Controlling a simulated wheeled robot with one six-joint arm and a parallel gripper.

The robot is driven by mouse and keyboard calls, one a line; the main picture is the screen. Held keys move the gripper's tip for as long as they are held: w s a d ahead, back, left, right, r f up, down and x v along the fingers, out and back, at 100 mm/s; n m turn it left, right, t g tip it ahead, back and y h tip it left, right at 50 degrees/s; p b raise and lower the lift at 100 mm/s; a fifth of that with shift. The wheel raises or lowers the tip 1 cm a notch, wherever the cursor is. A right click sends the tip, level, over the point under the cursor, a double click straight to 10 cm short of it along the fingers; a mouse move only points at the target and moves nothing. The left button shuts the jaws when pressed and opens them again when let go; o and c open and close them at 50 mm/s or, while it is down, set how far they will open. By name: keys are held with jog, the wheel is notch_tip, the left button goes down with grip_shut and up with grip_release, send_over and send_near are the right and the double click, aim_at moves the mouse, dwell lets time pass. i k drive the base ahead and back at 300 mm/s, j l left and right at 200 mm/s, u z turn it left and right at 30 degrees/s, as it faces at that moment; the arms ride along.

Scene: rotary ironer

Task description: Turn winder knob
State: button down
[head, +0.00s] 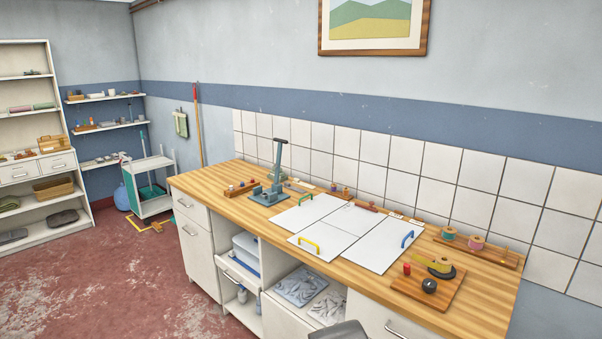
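A wooden board (412,294) lies at the right end of the wooden worktop and looks like the winder's base. On it is a round black knob (429,286) near the front, which may be the winder knob. Behind the knob is a yellow piece (437,264) with a dark round part (446,273) beside it. A small red upright peg (407,269) stands at the board's left. My gripper is not in view. A grey rounded shape at the bottom edge may be part of my arm. Nothing visible touches the knob.
White panels (375,250) with coloured handles lie flat left of the board. A grey lever press (271,190) stands farther left on the worktop (235,181). A rack with spools (475,248) is behind the board. Open red floor (100,280) lies at the left front.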

aim_at(430, 285)
jog(key=z, duration=1.05)
jog(key=i+j+u, duration=0.1)
jog(key=i, duration=0.35)
jog(key=i+j+u, duration=0.1)
jog(key=i+j, duration=0.15)
jog(key=i, duration=0.25)
